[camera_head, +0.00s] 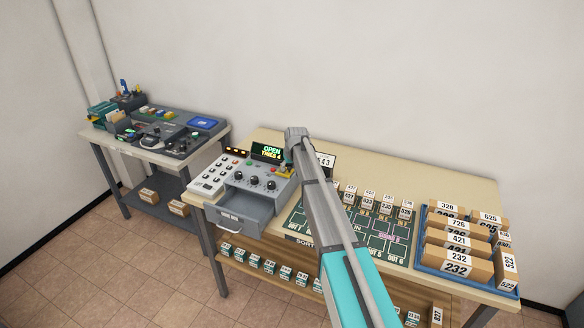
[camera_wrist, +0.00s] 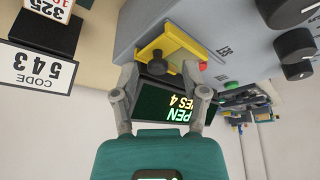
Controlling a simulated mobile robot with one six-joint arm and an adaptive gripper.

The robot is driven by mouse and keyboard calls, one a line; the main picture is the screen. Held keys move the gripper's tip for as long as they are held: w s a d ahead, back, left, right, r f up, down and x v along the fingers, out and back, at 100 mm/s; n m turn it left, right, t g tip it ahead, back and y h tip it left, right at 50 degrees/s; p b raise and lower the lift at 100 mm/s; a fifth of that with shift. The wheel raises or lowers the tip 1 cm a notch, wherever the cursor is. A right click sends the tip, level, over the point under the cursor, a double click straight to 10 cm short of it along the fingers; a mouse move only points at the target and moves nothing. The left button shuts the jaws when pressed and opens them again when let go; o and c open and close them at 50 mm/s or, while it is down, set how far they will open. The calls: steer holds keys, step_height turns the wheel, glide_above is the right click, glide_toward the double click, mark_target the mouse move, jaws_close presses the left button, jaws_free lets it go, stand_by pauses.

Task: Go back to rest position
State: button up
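My gripper (camera_wrist: 162,78) is open in the wrist view, its two fingers spread apart. Its tips are close to a yellow bracket with a dark knob (camera_wrist: 160,67) on the grey console's side; I cannot tell whether they touch. In the head view my arm reaches over the table to the console (camera_head: 262,180), and my gripper is mostly hidden behind the wrist. A display (camera_head: 268,152) there reads "OPEN" and "TRIES 4". The console's grey drawer (camera_head: 240,208) is pulled open at the front.
A card (camera_wrist: 38,68) reading "CODE 543" stands beside the console. The table (camera_head: 400,172) also holds a green sorting board (camera_head: 385,237) and a blue tray (camera_head: 430,262) of numbered boxes. A second table (camera_head: 150,155) with devices stands left. Tiled floor (camera_head: 120,270) is clear in front.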

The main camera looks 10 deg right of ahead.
stand_by(0.3)
steer(key=shift+s, duration=0.35)
steer(key=s+d+m+g, duration=0.1)
steer(key=s+d+g, duration=0.1)
steer(key=s, duration=1.8)
steer(key=s+d+f+m+g+h, duration=0.1)
steer(key=s+d+g, duration=0.1)
steer(key=s, duration=1.9)
steer(key=shift+s+d+f+m, duration=0.2)
steer(key=shift+s+d+m, duration=0.1)
steer(key=shift+d, duration=0.1)
steer(key=shift+w, duration=0.1)
